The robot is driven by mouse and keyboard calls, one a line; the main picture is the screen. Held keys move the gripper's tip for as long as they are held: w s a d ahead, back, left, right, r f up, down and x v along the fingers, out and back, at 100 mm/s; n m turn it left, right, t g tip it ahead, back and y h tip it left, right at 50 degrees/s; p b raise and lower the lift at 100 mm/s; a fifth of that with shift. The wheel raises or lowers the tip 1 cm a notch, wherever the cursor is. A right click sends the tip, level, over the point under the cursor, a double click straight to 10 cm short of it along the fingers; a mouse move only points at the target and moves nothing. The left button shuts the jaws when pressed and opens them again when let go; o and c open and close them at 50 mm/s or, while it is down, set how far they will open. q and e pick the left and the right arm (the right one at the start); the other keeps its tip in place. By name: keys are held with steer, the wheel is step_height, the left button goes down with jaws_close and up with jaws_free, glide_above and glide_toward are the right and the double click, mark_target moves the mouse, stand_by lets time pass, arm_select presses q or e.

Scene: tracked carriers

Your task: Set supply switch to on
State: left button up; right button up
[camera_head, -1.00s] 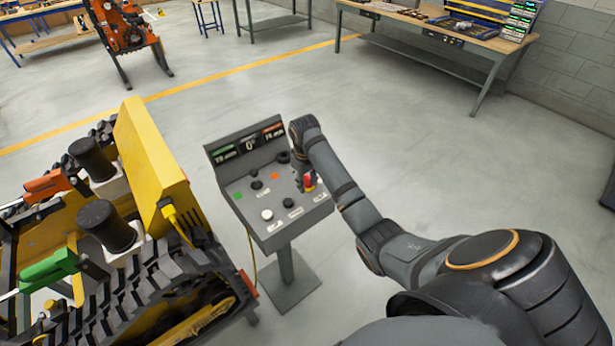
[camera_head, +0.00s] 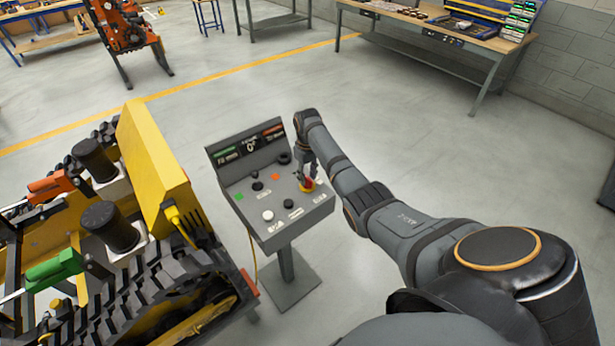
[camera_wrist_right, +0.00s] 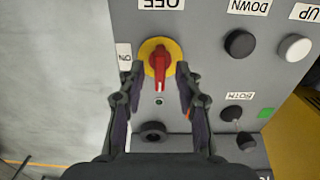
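The supply switch is a red handle on a round yellow plate (camera_wrist_right: 153,50) on the grey control panel (camera_wrist_right: 205,75). In the wrist view the handle lies lengthwise in line with the OFF label (camera_wrist_right: 162,4), and the ON label (camera_wrist_right: 124,56) is to its left. My right gripper (camera_wrist_right: 160,76) is open, with one finger on each side of the handle and a gap visible on both sides. In the head view the switch (camera_head: 307,185) sits at the panel's right, and my right gripper (camera_head: 304,172) is over it. My left gripper is not in view.
The panel also carries a black button (camera_wrist_right: 239,44), a white button (camera_wrist_right: 295,48) and a dark round knob (camera_wrist_right: 153,132). A yellow and black tracked carrier (camera_head: 155,160) stands close to the panel's left. Clear floor (camera_head: 400,140) lies behind and right.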

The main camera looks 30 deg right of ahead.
steer(key=shift+f, duration=0.9)
jaws_close()
